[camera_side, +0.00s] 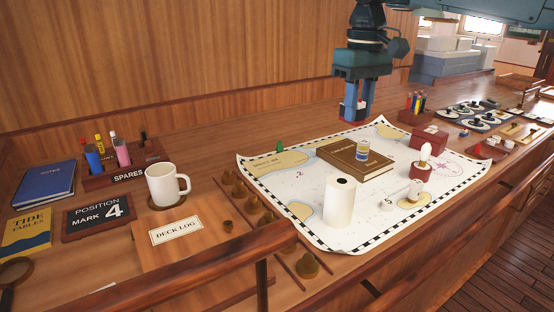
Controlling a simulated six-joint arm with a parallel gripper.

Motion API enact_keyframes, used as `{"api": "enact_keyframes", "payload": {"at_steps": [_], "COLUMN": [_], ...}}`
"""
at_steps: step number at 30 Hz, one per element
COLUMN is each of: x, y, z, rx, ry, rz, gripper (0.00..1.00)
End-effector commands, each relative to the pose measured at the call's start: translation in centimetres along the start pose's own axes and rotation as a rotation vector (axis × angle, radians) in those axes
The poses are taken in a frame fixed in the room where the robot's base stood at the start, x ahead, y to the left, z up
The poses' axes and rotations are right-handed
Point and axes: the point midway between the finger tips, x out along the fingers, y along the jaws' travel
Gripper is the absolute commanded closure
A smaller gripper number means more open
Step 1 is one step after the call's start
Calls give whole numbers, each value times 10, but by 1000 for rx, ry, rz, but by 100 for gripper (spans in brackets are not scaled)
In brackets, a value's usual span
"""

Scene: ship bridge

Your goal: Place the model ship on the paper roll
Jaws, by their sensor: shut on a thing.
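My gripper (356,104) hangs above the far edge of the chart with its fingers pointing down. It is shut on a small red and dark thing (355,112), which seems to be the model ship; the fingers hide much of it. The white paper roll (339,203) stands upright on the chart, with a dark hole in its top. It is nearer the camera and lower than my gripper, and well apart from it.
A white mug (165,185) stands left. A wooden rail (215,258) runs along the front.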

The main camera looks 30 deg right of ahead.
Motion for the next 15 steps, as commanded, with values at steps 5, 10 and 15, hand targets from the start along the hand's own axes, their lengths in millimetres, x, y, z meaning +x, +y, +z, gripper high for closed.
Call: {"api": "enact_keyframes", "payload": {"at_steps": [5,10,15], "x": [28,58,84], "y": [0,0,0], "z": [1,1,0], "rx": [0,0,0], "ry": [-3,-3,-2], "rz": [1,1,1], "gripper": [96,96,96]}}
